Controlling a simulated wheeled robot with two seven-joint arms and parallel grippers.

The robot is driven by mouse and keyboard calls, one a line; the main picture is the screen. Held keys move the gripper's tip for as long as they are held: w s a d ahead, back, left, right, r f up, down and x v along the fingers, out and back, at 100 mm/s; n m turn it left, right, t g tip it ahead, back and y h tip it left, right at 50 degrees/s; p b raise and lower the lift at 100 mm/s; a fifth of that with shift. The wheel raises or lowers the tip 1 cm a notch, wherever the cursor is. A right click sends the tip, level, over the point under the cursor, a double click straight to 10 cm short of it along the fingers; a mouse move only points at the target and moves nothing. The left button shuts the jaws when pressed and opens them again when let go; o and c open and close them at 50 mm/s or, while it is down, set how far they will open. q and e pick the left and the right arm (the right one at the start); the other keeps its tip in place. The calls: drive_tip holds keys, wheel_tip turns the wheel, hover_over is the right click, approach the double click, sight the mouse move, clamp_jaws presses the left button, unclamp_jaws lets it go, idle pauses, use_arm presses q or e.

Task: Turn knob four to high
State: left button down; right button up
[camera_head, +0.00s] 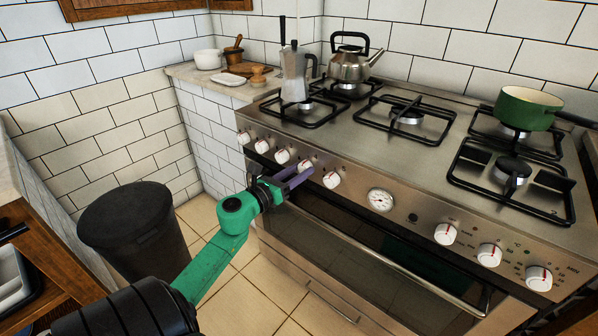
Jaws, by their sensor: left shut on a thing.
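The stove's front panel (409,209) carries a row of white knobs with red marks. Knob four (305,165), counted from the left, is partly hidden by my left gripper. My left gripper (302,175), with purple fingers on a green arm, reaches in from the lower left and is shut on this knob. The knob's exact angle is hard to read. The neighbouring knobs, one to the left (282,156) and one to the right (331,180), stand clear of the fingers. My right gripper is out of view.
A round dial (380,200) and more knobs (445,234) lie further right. The oven handle (390,265) runs below. A moka pot (294,75), a kettle (350,66) and a green pan (527,108) stand on the stove. A dark bin (135,232) stands left of my arm.

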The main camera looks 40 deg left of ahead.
use_arm(q)
drive_tip(key=n, duration=0.2)
drive_tip(key=shift+n+p, duration=0.4)
drive_tip(key=shift+n, duration=0.4)
drive_tip(key=shift+n+p, duration=0.45)
drive_tip(key=shift+n, duration=0.45)
drive_tip(key=shift+n+p, duration=0.3)
drive_tip(key=shift+n, duration=0.6)
drive_tip(key=n+p, duration=0.1)
drive_tip(key=n, duration=0.2)
drive_tip(key=shift+n+t+y+p, duration=0.3)
drive_tip(key=shift+n, duration=0.1)
drive_tip(key=shift+f+n+p, duration=0.15)
drive_tip(key=shift+n+p, duration=0.55)
drive_tip(key=shift+n, duration=0.9)
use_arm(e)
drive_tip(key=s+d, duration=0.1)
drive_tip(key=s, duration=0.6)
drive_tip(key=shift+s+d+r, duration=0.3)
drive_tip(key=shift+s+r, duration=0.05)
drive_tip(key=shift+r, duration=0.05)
